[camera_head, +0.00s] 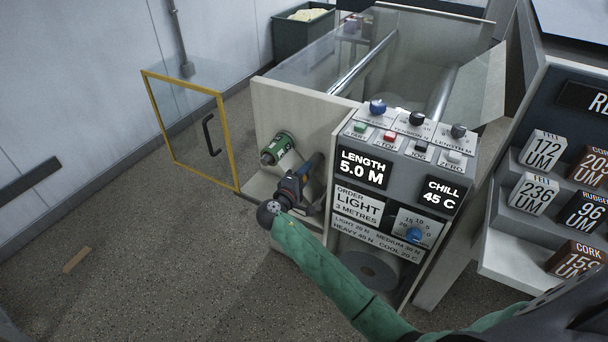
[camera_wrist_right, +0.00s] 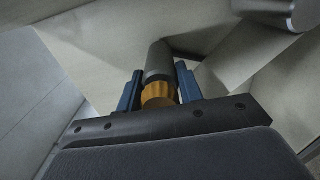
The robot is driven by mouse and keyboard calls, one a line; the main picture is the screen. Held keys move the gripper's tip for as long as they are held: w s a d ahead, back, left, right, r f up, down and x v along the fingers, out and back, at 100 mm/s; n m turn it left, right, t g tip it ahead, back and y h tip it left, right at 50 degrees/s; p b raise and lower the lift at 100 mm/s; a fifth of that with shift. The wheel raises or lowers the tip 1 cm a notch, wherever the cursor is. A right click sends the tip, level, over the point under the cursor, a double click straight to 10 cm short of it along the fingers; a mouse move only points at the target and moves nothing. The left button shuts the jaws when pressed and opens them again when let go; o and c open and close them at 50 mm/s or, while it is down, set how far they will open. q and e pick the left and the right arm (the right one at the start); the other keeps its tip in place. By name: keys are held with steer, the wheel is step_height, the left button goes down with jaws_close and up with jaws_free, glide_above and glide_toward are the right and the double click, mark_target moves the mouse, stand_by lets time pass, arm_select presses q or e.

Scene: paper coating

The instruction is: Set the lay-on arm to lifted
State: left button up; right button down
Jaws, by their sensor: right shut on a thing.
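My right gripper (camera_head: 306,172) reaches in from the bottom right, at the left side of the coating machine. In the right wrist view its two blue fingers (camera_wrist_right: 158,92) are closed around an orange grip (camera_wrist_right: 159,95) at the end of a grey cylindrical bar (camera_wrist_right: 159,62). This bar looks like the lay-on arm, but no label confirms it. In the head view my gripper largely hides the part it holds. I cannot tell from these views whether the arm is lifted or lowered. My left gripper is not in view.
A green cylindrical fitting (camera_head: 277,149) sticks out just left of my gripper. A yellow-framed clear door (camera_head: 188,125) stands open at the left. The control panel (camera_head: 405,160) is close on the right, with a sample rack (camera_head: 508,215) beyond. The floor at left is mostly clear.

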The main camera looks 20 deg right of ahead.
steer(key=shift+f, duration=0.1)
steer(key=c, duration=1.1)
jaws_free()
steer(key=shift+o, duration=0.2)
steer(key=shift+s+a, duration=0.3)
steer(key=shift+a, duration=0.1)
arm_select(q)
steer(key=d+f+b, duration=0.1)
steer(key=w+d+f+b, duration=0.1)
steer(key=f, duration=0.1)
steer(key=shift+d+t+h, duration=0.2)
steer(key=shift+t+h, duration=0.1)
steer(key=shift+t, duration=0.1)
arm_select(e)
steer(key=v, duration=0.7)
